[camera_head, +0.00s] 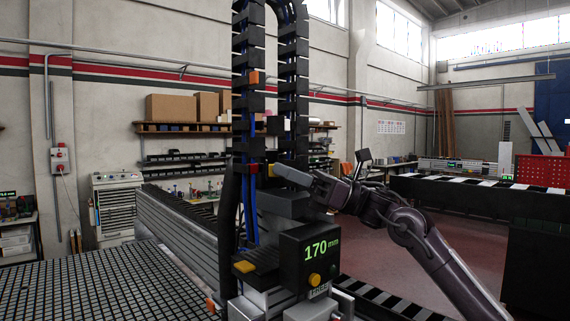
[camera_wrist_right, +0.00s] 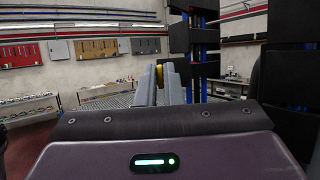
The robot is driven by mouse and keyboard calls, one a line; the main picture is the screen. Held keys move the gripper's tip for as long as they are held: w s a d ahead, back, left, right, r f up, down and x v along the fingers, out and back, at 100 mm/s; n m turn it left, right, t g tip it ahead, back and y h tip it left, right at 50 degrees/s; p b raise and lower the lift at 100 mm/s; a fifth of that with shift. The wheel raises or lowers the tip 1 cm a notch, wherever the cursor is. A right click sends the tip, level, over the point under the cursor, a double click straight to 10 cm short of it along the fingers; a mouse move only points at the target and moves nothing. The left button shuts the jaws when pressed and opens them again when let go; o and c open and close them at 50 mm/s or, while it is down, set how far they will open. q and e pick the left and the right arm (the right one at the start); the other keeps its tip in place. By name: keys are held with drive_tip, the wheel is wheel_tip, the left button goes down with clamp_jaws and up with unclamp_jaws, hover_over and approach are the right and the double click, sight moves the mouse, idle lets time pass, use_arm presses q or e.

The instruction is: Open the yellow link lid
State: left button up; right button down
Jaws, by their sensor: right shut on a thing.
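The black cable chain (camera_head: 240,120) runs upright in the middle of the head view, with blue cables inside it. The yellow link lid (camera_head: 271,170) shows as a small yellow spot on the chain at my right fingertips. My right gripper (camera_head: 281,172) reaches in from the right, its grey fingers pointing left at the chain. In the right wrist view, the two fingers (camera_wrist_right: 160,82) are close together with the yellow lid (camera_wrist_right: 160,74) between their tips, so the gripper is shut on it. Most of the lid is hidden by the fingers. My left gripper is not in view.
A black box with a green 170 mm display (camera_head: 308,250) and a yellow button stands below my right gripper. Another yellow piece (camera_head: 244,267) lies lower left. A gridded table (camera_head: 110,285) spreads at the left.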

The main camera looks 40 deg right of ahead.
drive_tip(key=shift+d+r, duration=0.1)
drive_tip(key=shift+r, duration=0.05)
drive_tip(key=c, duration=1.6)
unclamp_jaws()
drive_tip(key=shift+o, duration=0.2)
